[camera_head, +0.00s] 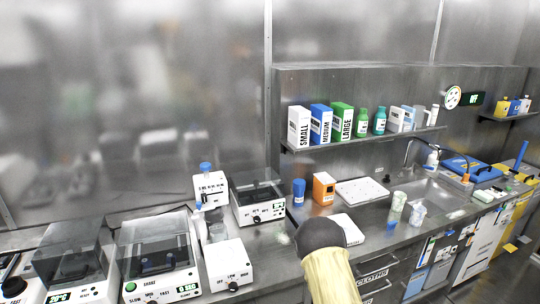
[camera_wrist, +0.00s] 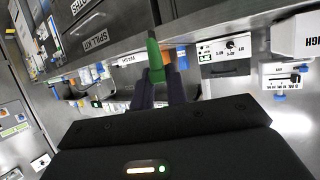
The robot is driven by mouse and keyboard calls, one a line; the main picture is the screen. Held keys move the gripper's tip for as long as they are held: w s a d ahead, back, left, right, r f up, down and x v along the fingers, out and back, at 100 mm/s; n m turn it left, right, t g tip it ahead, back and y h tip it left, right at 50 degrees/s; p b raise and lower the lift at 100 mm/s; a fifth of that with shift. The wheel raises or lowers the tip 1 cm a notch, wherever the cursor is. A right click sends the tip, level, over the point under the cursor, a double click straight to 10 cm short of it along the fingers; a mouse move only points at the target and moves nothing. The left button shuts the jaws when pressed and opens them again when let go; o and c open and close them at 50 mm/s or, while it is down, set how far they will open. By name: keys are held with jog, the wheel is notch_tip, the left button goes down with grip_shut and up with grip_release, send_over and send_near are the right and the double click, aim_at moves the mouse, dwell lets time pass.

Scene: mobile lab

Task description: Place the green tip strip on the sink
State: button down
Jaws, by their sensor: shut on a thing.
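The green tip strip (camera_wrist: 155,54) shows in the wrist view as a narrow green piece standing up from between my fingertips. My gripper (camera_wrist: 160,78) is shut on it. The sink (camera_head: 438,193) is a steel basin in the counter at the right of the head view, under a curved tap. In the head view my arm is at the bottom middle, left of the sink, and my gripper and the strip cannot be made out there.
A greenish cup (camera_head: 398,201) and a pale beaker (camera_head: 417,214) stand at the sink's near left side. Lab machines (camera_head: 157,254) fill the left counter. A shelf (camera_head: 365,139) with boxes and bottles runs above.

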jog(key=shift+s+a+f+n+y, duration=0.25)
jog(key=shift+s+a+y, duration=0.1)
jog(key=shift+a, duration=0.15)
jog(key=shift+s+a+f+n+y, duration=0.2)
jog(key=shift+s+a+n+y, duration=0.1)
jog(key=shift+a, duration=0.2)
jog(key=shift+f, duration=0.1)
jog(key=s+f, duration=0.4)
jog(key=f, duration=0.1)
jog(key=shift+s+f, duration=0.15)
jog(key=shift+s, duration=0.05)
